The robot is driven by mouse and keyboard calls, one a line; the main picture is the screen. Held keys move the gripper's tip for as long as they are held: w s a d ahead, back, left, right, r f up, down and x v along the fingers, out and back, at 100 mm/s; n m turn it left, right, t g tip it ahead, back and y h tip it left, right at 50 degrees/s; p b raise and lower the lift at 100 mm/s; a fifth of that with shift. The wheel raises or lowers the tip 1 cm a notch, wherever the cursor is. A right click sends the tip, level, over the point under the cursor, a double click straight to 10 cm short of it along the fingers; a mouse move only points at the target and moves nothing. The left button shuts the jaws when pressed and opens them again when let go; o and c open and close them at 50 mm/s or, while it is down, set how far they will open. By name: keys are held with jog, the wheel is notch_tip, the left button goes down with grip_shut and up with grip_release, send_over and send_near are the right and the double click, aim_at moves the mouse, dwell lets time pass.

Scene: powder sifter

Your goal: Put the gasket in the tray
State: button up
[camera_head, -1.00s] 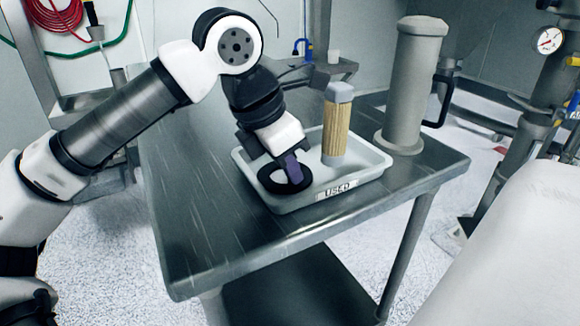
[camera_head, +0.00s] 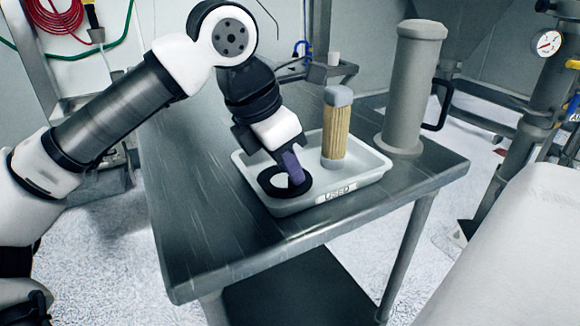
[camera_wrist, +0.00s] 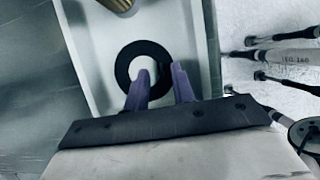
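The gasket is a flat black ring (camera_head: 265,182) in the left front part of the white tray (camera_head: 375,173), which carries a "USED" label. It appears to lie flat on the tray floor. In the wrist view the gasket (camera_wrist: 122,66) shows whole against the tray floor (camera_wrist: 95,55). My gripper (camera_head: 295,180) reaches down into the tray at the ring. In the wrist view the purple fingers of my gripper (camera_wrist: 160,72) are spread apart. One finger is over the hole and the other is beyond the ring's right side, with gaps beside the rim.
A pleated tan filter cartridge (camera_head: 335,135) with a grey cap stands upright in the tray behind the gasket. A tall grey cylinder (camera_head: 411,90) with a black handle stands on the metal table (camera_head: 200,225) right of the tray. The table left of the tray is clear.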

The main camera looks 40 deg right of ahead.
jog(key=s+p+v, duration=0.1)
jog(key=v, duration=0.9)
jog(key=shift+w+a+r, duration=0.2)
jog(key=shift+w+r, duration=0.15)
jog(key=shift+w, duration=0.15)
jog(key=shift+s, duration=0.1)
